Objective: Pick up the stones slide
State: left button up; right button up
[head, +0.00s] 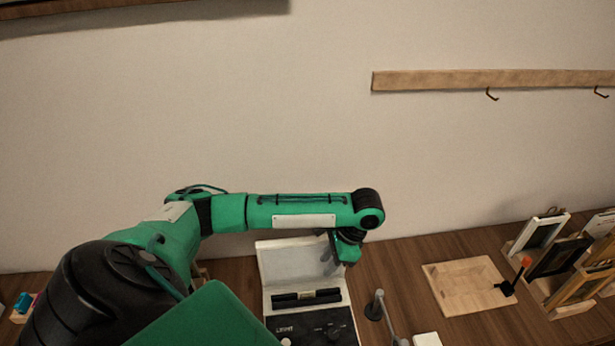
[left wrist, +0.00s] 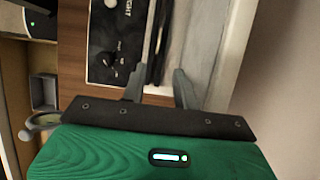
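I cannot make out a slide marked with stones in either view. A light box (head: 300,325) with black control panel and raised white lid (head: 285,262) stands on the table. A black slot strip (head: 290,300) crosses it, with a small beige piece (head: 322,293) in its middle; I cannot tell what that piece is. My left gripper (head: 345,262) is by the right side of the lid, above the strip. In the left wrist view its fingers (left wrist: 160,85) are apart with nothing clearly between them, and the box's dark panel (left wrist: 117,45) lies beyond. My right gripper is not in view.
A shallow wooden tray (head: 462,285) lies to the right, with a black, orange-tipped tool (head: 508,287) at its edge. Framed pieces stand in a wooden rack (head: 568,310) at far right. A hook rail (head: 440,80) is on the wall.

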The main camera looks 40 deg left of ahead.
pick_arm(q)
jog(key=p, duration=0.2)
send_over(309, 292)
jog(key=w+d, duration=0.1)
jog(key=w, duration=0.1)
notch_tip(309, 292, down, 7)
jog(key=p+x, duration=0.1)
jog(key=x, duration=0.4)
jog(key=shift+s, duration=0.2)
jog(key=shift+f, duration=0.2)
jog(key=c, duration=0.6)
grip_shut()
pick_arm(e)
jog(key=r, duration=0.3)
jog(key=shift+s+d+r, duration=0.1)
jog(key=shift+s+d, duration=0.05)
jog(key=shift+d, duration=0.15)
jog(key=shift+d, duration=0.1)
